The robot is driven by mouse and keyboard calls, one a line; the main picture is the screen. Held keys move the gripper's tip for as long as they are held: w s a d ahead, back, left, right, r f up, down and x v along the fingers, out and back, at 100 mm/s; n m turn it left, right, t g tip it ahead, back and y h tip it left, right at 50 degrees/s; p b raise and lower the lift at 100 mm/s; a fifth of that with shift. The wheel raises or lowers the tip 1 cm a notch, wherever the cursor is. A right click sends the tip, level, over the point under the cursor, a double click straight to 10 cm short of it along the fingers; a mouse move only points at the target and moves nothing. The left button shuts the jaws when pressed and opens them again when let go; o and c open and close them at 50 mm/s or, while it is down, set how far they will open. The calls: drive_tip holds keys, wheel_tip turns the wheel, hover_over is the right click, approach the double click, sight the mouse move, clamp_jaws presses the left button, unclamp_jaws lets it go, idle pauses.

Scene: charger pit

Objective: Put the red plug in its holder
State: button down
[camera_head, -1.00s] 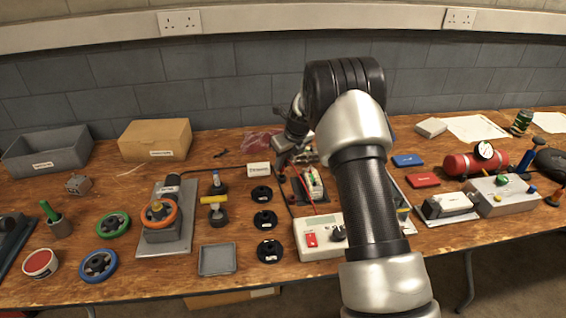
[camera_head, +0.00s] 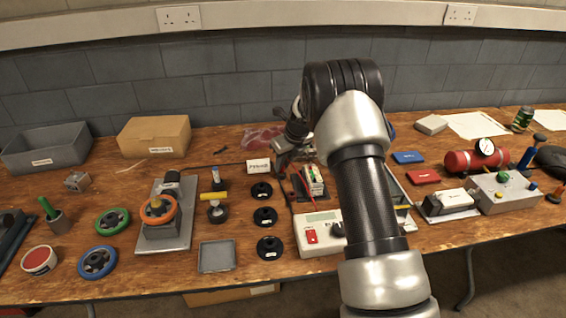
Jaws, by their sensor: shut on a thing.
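My gripper (camera_head: 283,165) is at the back middle of the table, pointing down beside the small white-and-green unit (camera_head: 314,182). It is shut on the red plug, which is small and mostly hidden by the jaws and the arm. A thin red lead (camera_head: 308,201) runs from near the gripper toward the white meter box (camera_head: 321,226) with a red switch. I cannot tell which part is the plug's holder; it may be behind the arm or too small to make out.
Black round pieces (camera_head: 265,216) stand in a column left of the meter box. A white label card (camera_head: 258,167) stands just left of the gripper. A grey tray (camera_head: 217,256) lies in front. A red cylinder with a gauge (camera_head: 475,160) lies at right.

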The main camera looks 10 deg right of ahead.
drive_tip(key=shift+f, duration=0.3)
drive_tip(key=c, duration=1.6)
unclamp_jaws()
drive_tip(key=p+v, duration=0.2)
drive_tip(key=v, duration=1.5)
drive_tip(key=shift+s+d+r+p, duration=0.1)
drive_tip(key=shift+s+r+p, duration=0.1)
drive_tip(key=shift+p, duration=0.2)
